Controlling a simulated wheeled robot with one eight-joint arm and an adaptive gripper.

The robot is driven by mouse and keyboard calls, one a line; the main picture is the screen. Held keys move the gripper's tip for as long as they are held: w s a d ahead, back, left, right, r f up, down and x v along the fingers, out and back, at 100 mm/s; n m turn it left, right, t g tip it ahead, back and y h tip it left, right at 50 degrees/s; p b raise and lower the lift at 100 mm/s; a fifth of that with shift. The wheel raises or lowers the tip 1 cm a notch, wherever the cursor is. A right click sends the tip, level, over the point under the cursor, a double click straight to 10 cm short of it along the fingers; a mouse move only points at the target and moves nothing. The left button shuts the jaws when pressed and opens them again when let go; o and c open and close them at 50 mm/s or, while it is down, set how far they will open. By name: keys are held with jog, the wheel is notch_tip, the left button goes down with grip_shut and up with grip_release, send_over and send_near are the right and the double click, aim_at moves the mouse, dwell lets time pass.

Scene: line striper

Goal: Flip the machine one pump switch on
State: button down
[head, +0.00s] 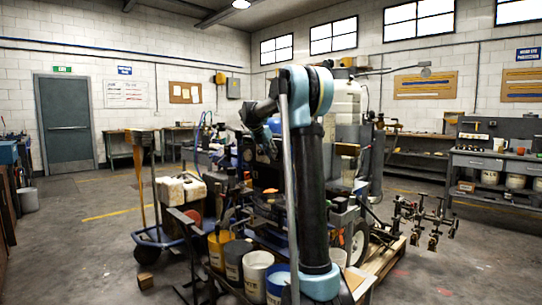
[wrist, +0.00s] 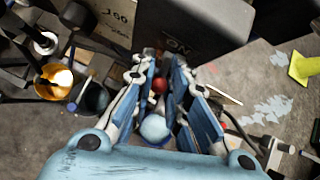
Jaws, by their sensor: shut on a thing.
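A pale blue-white ball (wrist: 155,128) shows nearer the palm.
Several buckets (head: 255,270) stand at the machine's front. A wooden pallet (head: 385,262) and a rack of valves (head: 430,220) lie to the right. A workbench (head: 500,165) lines the right wall. Open floor (head: 90,250) lies to the left.

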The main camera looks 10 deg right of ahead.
jog(key=c, duration=1.6)
grip_release()
jog(key=shift+w+a, duration=0.2)
jog(key=shift+f, duration=0.1)
jog(key=shift+d, duration=0.1)
jog(key=shift+s+f, duration=0.1)
jog(key=t+h, duration=0.1)
jog(key=f+t+h, duration=0.1)
jog(key=h, duration=0.1)
jog(key=shift+s+f+t+h, duration=0.1)
jog(key=shift+f+t+h, duration=0.15)
jog(key=shift+t+h, duration=0.05)
jog(key=s+a+f+t+h, duration=0.2)
jog(key=s+a+t+h, duration=0.2)
jog(key=s+a, duration=0.8)
jog(key=s+d+f+m+g+y, duration=0.1)
jog(key=s+d+f+m+g, duration=0.1)
jog(key=s+d, duration=0.3)
jog(key=s+d+f+m+g+y, duration=0.1)
jog(key=s+d+f+m+g, duration=0.1)
jog(key=s+d+m, duration=0.3)
jog(key=s+d+f+m+g+y, duration=0.2)
jog(key=s+d+f+m, duration=0.2)
jog(key=s, duration=0.3)
jog(key=shift+s+d+f, duration=0.15)
jog(key=shift+d+f, duration=0.05)
jog(key=shift+d, duration=0.25)
jog(key=shift+s+d+f, duration=0.15)
jog(key=shift+d, duration=0.3)
